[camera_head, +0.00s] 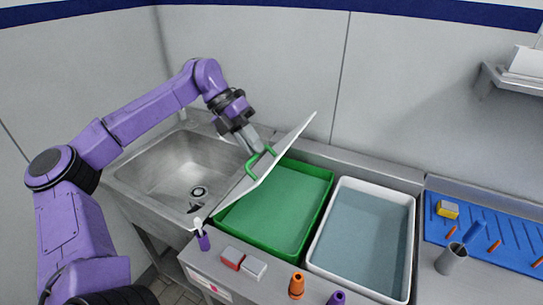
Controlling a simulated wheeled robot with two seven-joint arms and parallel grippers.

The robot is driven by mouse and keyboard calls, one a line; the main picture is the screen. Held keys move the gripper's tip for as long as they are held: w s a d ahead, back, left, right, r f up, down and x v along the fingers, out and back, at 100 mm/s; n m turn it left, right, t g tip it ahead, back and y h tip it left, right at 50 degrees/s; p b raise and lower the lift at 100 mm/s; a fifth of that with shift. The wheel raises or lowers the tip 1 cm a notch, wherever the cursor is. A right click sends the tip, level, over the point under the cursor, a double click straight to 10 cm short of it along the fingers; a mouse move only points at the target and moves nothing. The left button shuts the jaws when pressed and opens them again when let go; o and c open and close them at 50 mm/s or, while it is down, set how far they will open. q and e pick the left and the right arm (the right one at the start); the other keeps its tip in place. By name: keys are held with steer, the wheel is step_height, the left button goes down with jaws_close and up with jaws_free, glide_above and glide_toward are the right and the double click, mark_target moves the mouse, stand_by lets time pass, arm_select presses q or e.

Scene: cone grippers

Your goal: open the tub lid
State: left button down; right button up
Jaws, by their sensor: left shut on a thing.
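The green tub (317,193) stands on the counter right of the sink, its green inside showing. Its pale grey lid (290,143) is tilted up steeply along the tub's left side, leaving the tub mostly uncovered. A green handle (250,170) is on the lid's left face. My left gripper (262,153) is shut on the green handle. The fingertips are partly hidden by the handle and lid. My right gripper is not in view.
A metal sink (170,170) is on the left. A white tub of bluish liquid (413,215) stands right of the green tub. A red block (232,257), a white block (254,267), an orange cone-like piece (296,286) and purple pieces line the front edge. A blue mat (500,237) is at right.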

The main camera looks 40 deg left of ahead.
arm_select(q)
steer(key=s+a+r+h+p, duration=0.1)
steer(key=a+h, duration=0.4)
steer(key=a, duration=1)
steer(key=shift+s+a+r+t, duration=0.15)
steer(key=shift+s+t, duration=0.25)
steer(key=shift+s, duration=0.3)
steer(key=c, duration=1.3)
jaws_free()
steer(key=shift+c, duration=0.2)
steer(key=shift+o, duration=0.9)
steer(key=shift+a+h, duration=0.15)
steer(key=shift+h, duration=0.15)
